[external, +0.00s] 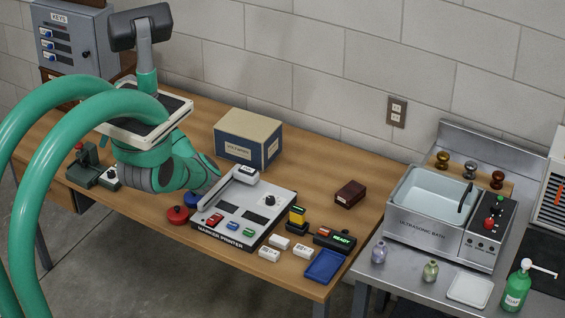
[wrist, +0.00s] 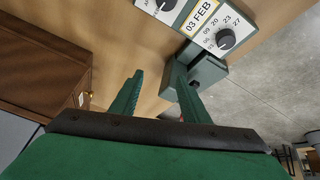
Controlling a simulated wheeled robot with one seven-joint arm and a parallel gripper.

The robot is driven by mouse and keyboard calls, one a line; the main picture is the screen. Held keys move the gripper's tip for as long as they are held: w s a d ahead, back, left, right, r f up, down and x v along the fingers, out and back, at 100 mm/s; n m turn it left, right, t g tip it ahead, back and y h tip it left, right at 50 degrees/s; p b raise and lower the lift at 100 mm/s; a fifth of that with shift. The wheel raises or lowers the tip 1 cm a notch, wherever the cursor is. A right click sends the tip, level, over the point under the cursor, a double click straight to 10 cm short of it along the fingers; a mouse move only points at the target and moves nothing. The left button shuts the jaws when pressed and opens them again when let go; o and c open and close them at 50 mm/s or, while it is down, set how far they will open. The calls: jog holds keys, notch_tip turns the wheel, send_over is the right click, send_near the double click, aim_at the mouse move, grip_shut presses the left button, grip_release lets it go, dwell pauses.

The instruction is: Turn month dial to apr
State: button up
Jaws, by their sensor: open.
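In the wrist view a green date device has a white face with a yellow-edged window (wrist: 202,14) reading "03 FEB". A dark knob (wrist: 168,4), cut off by the top edge, has partly visible lettering beside it and looks like the month dial. A second dark knob (wrist: 225,39) to the right is ringed by numbers such as 20, 23 and 27. My gripper (wrist: 159,72) is open and empty, its green fingers apart below the face. The right finger overlaps the green body (wrist: 208,72). In the external view the device (external: 84,168) is partly covered by my arm, which hides the gripper.
A key cabinet (external: 75,40) is at the back left. In the wrist view a brown wooden box (wrist: 45,65) is at left; bare tabletop lies between.

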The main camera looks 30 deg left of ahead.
jog(key=w+d+r+n+h, duration=0.3)
jog(key=w+d+n+h, duration=0.15)
jog(key=d+h, duration=0.2)
jog(key=shift+t+y, duration=0.35)
jog(key=shift+t, duration=0.05)
notch_tip(320, 180, down, 10)
jog(key=shift+f, duration=0.2)
jog(key=c, duration=1.1)
